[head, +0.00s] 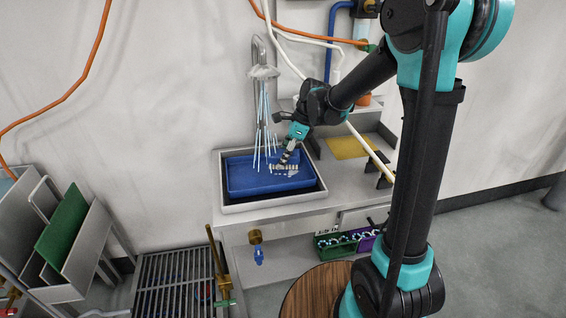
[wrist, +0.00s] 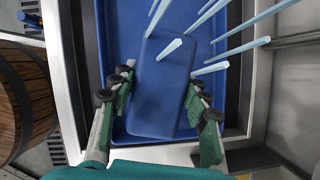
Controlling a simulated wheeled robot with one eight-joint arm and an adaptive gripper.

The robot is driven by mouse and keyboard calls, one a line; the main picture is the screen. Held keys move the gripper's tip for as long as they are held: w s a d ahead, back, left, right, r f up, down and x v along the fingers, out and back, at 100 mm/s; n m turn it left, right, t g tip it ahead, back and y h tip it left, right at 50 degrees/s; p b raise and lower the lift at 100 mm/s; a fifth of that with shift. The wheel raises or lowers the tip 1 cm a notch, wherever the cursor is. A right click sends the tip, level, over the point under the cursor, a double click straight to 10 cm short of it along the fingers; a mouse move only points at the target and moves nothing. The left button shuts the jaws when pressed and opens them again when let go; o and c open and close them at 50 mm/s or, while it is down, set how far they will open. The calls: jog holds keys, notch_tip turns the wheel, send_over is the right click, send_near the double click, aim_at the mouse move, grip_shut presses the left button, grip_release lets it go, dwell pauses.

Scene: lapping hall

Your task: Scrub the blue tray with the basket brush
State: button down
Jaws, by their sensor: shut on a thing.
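The blue tray (head: 240,178) lies in the pale sink basin, and its blue floor also fills the middle of the wrist view (wrist: 127,20). My gripper (head: 291,153) reaches down over the tray's right part. In the wrist view its two green-padded fingers (wrist: 163,100) close on both sides of a blue block, which appears to be the brush (wrist: 165,85). White bristles of the brush (head: 284,170) show below the gripper in the head view, low at the tray. I cannot tell whether they touch it; the bristle side is hidden in the wrist view.
Pale water streams (head: 264,125) fall from the tap (head: 260,50) into the tray, left of my gripper. A yellow sheet (head: 350,146) and dark rests (head: 380,170) are on the counter at right. A floor grate (head: 175,280) and a rack with a green board (head: 62,230) stand left.

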aim_at(279, 152)
jog(key=shift+r, duration=0.75)
jog(key=shift+r, duration=1.5)
